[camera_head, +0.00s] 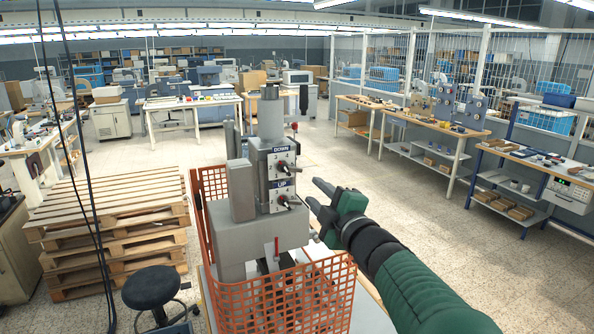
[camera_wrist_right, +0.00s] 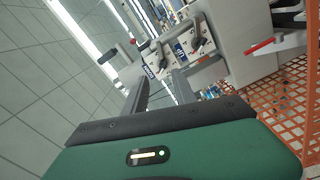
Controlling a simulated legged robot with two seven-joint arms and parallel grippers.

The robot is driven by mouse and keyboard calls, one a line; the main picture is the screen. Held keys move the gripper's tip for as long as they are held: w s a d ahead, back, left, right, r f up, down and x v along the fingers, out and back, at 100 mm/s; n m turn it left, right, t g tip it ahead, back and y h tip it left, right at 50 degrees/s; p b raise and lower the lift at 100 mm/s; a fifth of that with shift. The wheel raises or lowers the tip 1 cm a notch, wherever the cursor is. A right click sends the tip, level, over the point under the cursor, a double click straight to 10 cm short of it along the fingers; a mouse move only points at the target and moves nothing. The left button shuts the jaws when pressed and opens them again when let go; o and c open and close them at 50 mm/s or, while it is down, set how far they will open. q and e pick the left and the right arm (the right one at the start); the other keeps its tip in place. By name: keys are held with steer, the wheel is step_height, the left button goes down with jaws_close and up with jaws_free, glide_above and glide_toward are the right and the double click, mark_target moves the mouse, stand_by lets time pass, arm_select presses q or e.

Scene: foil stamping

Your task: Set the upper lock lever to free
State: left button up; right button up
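The grey stamping machine (camera_head: 262,232) stands in the middle of the head view. Its front has an upper plate (camera_head: 282,163) marked "DOWN" and a lower plate (camera_head: 283,194) marked "UP", each with a small dark lever or knob. A red-tipped lever (camera_head: 294,127) projects near the top, and a red lever (camera_head: 277,246) sits low. I cannot tell which is the upper lock lever, nor its setting. My right gripper (camera_head: 314,193) is open and empty, just right of the lower plate; in the right wrist view (camera_wrist_right: 160,82) its fingers are apart, pointing towards the plates. My left gripper is out of view.
An orange mesh guard (camera_head: 285,303) surrounds the machine's lower part. Stacked wooden pallets (camera_head: 110,215) and a black stool (camera_head: 151,288) stand at left. Workbenches (camera_head: 425,127) line the right side. The floor between is clear.

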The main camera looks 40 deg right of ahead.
mark_target(298, 171)
steer(key=w+d+f+p, duration=0.2)
steer(key=w+d+p, duration=0.1)
steer(key=w+d, duration=0.85)
steer(key=a, duration=0.2)
steer(key=a+r, duration=0.1)
steer(key=a, duration=0.2)
steer(key=shift+w+a+r, duration=0.15)
steer(key=shift+w+a, duration=0.05)
steer(key=shift+a, duration=0.15)
steer(key=shift+w+a+r, duration=0.15)
steer(key=shift+w+a, duration=0.05)
steer(key=shift+a, duration=0.7)
steer(key=c, duration=0.5)
steer(key=shift+w+d, duration=0.1)
jaws_close()
steer(key=shift+s+d+f, duration=0.15)
steer(key=shift+d+f, duration=0.05)
steer(key=shift+d, duration=0.5)
steer(key=shift+s+d+f, duration=0.1)
steer(key=shift+d+f, duration=0.1)
steer(key=shift+d, duration=0.45)
steer(key=shift+w+a, duration=0.15)
steer(key=shift+a, duration=0.1)
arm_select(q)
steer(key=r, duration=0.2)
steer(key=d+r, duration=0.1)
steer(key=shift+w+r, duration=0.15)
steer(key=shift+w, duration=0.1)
